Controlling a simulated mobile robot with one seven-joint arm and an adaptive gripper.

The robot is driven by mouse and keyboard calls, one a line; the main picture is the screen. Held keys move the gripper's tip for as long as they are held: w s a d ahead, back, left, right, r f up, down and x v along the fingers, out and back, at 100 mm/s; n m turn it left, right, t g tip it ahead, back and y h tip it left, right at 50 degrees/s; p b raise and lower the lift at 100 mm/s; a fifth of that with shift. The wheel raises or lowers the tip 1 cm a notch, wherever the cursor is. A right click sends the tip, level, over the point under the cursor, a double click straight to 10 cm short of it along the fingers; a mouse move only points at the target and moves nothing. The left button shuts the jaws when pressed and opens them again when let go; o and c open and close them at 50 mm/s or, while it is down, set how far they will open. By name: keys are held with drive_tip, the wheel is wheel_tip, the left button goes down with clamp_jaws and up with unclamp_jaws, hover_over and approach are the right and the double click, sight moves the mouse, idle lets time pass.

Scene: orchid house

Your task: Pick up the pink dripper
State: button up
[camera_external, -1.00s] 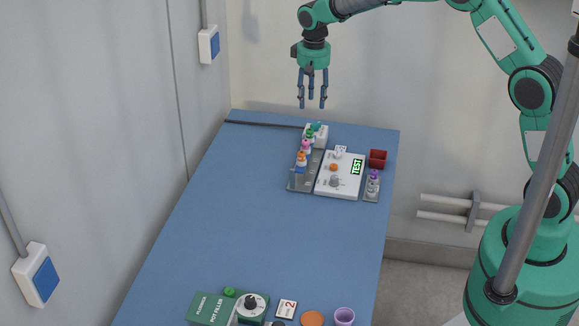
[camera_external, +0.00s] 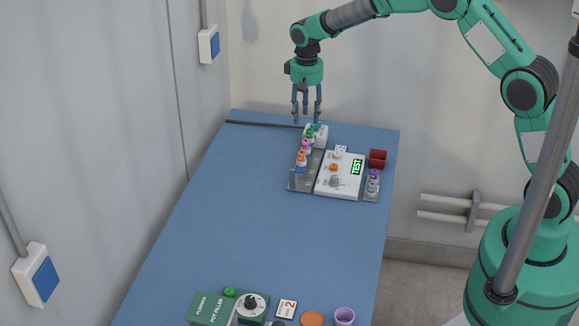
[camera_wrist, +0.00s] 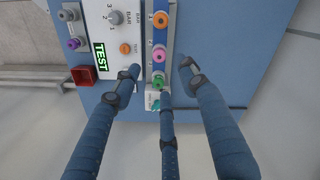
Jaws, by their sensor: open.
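The pink dripper (camera_external: 305,146) stands in a row on a grey rack (camera_external: 299,181) at the far end of the blue table, between an orange dripper (camera_external: 301,158) and a green one (camera_external: 310,133). In the wrist view the pink dripper (camera_wrist: 159,55) lies between the orange one (camera_wrist: 160,20) and the green one (camera_wrist: 159,83). My gripper (camera_external: 307,119) is open and empty, pointing down above the far end of the row. In the wrist view its three blue fingers (camera_wrist: 161,84) are spread, with the green dripper nearest their tips.
A white panel with a TEST label (camera_external: 325,187) is right of the row. A red cup (camera_external: 378,158) and a stand with purple and grey tops (camera_external: 372,187) are further right. A green pot filler box (camera_external: 207,308) is at the near end. The table's middle is clear.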

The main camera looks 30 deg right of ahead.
hover_over(306, 140)
drive_tip(key=shift+s+a+f, duration=0.1)
drive_tip(key=shift+f, duration=1.3)
drive_tip(key=shift+s+a+f, duration=0.1)
drive_tip(key=shift+f, duration=1.25)
drive_tip(key=shift+w+d+f+b, duration=0.1)
drive_tip(key=shift+f+b, duration=0.35)
drive_tip(key=shift+f, duration=2.1)
drive_tip(key=shift+c, duration=0.5)
drive_tip(key=c, duration=0.8)
